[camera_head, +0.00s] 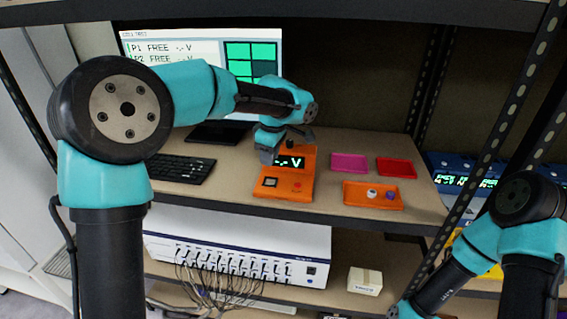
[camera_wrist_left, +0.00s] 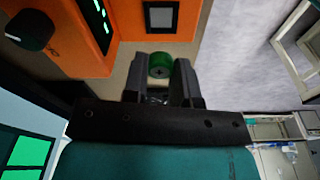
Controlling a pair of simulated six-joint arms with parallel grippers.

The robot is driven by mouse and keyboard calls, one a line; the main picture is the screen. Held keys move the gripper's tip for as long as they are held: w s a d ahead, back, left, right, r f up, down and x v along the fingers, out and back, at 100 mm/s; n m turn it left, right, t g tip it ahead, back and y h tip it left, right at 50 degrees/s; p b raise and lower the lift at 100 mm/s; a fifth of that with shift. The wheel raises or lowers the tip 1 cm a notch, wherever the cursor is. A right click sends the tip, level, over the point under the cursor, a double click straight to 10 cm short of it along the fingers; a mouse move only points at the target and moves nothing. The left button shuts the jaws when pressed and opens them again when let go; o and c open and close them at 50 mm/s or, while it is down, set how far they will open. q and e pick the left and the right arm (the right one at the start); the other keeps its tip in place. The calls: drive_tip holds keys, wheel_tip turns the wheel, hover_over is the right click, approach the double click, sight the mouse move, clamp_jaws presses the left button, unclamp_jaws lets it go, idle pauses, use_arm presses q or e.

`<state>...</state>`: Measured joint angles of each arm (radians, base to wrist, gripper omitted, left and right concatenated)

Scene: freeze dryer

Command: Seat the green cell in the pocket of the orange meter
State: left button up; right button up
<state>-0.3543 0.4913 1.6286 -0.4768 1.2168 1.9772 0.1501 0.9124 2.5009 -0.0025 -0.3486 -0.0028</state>
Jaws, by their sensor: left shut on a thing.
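The orange meter (camera_head: 306,163) lies on the shelf, with a lit display and a black knob. Its dark square pocket (camera_head: 270,182) is near the front left corner and looks empty; it also shows in the left wrist view (camera_wrist_left: 160,15). My left gripper (camera_head: 267,156) is at the meter's left edge, behind the pocket. In the left wrist view it (camera_wrist_left: 160,72) is shut on the green cell (camera_wrist_left: 160,64), whose round end shows between the fingertips, apart from the pocket. The cell is hidden in the head view. My right gripper is out of view; only its arm shows.
An orange tray (camera_head: 354,201) holds a white cell (camera_head: 372,193) and a purple cell (camera_head: 390,195). Pink (camera_head: 349,162) and red (camera_head: 396,167) trays lie behind it. A keyboard (camera_head: 182,168) and a monitor (camera_head: 200,44) stand left. The shelf's front edge is close before the meter.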

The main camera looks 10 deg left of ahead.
sight(269, 182)
use_arm(q)
drive_tip(key=shift+f, duration=0.1)
idle(0.3)
drive_tip(key=shift+f, duration=2.9)
drive_tip(key=shift+f, duration=0.45)
